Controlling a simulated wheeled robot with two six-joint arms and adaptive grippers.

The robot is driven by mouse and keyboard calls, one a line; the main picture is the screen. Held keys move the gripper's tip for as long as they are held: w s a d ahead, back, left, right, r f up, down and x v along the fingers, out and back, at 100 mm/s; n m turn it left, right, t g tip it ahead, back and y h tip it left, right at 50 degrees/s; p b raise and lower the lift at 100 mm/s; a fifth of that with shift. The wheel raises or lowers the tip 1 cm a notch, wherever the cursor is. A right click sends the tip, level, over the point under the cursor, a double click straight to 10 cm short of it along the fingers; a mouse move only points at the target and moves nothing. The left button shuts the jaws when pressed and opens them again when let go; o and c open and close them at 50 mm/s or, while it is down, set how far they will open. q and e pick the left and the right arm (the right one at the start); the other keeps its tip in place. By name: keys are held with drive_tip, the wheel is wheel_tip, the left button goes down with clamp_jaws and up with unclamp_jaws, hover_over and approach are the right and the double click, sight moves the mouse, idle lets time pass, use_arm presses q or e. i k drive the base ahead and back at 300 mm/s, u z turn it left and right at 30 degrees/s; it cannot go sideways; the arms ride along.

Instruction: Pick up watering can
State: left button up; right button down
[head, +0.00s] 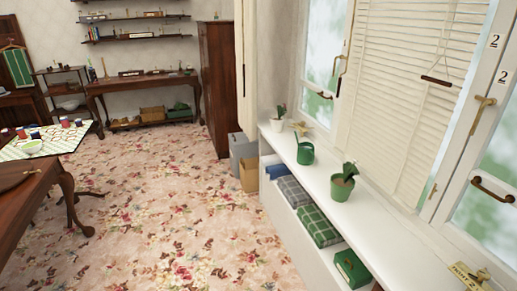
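A green watering can (305,154) stands upright on the long white windowsill shelf (320,178) on the right side of the head view. It sits between a green potted cactus (342,184) nearer to me and a small white pot item (300,129) farther back. Neither of my grippers shows in this view.
Another potted plant (278,118) stands at the shelf's far end. Folded cloths and a green box (352,268) fill the compartments below. Grey and tan boxes (243,150) stand beyond the shelf. A wooden table (28,190) is at left; the floral carpet (180,220) between is clear.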

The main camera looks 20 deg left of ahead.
sight(305, 153)
drive_tip(key=u, duration=0.45)
drive_tip(key=i, duration=1.8)
drive_tip(key=z, duration=0.85)
